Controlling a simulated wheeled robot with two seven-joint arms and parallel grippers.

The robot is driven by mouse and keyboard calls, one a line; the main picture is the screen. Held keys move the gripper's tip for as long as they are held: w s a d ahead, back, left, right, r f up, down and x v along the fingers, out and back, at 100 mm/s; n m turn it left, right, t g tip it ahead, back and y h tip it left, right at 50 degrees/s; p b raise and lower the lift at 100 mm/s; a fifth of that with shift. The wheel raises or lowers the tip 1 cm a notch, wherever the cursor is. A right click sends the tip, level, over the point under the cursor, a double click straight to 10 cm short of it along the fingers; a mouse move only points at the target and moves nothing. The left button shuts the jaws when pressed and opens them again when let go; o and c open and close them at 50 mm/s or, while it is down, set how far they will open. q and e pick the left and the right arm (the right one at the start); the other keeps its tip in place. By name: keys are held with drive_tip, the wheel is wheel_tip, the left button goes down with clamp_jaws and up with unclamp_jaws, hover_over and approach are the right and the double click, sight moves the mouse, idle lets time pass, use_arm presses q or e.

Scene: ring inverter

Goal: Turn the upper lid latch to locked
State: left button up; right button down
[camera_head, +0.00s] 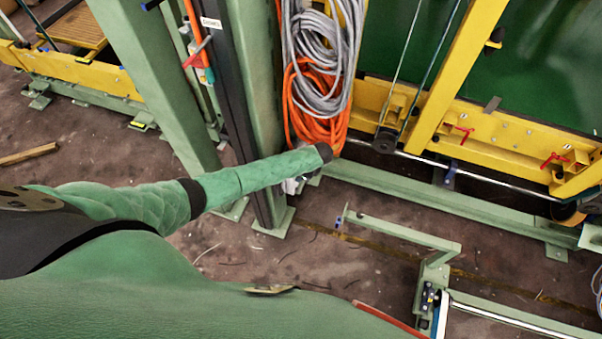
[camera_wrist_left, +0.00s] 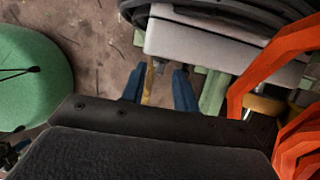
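I cannot make out the upper lid latch for certain in either view. A light grey box-like body (camera_wrist_left: 205,42) is at the top of the left wrist view, just beyond my left gripper. I cannot tell whether a finger touches the grey body. My right gripper is in neither view.
Orange cable (camera_head: 316,108) and grey cable (camera_head: 325,45) hang close to my left arm's end. The orange cable also shows in the left wrist view (camera_wrist_left: 262,62). A green post (camera_head: 258,90) stands beside them. Yellow framing (camera_head: 500,128) with red handles is at the right.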

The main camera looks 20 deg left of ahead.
use_arm(q)
drive_tip(key=shift+f, duration=0.15)
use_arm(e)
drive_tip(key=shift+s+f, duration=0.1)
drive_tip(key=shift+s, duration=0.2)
use_arm(q)
drive_tip(key=shift+c, duration=0.2)
clamp_jaws()
drive_tip(key=shift+a, duration=0.1)
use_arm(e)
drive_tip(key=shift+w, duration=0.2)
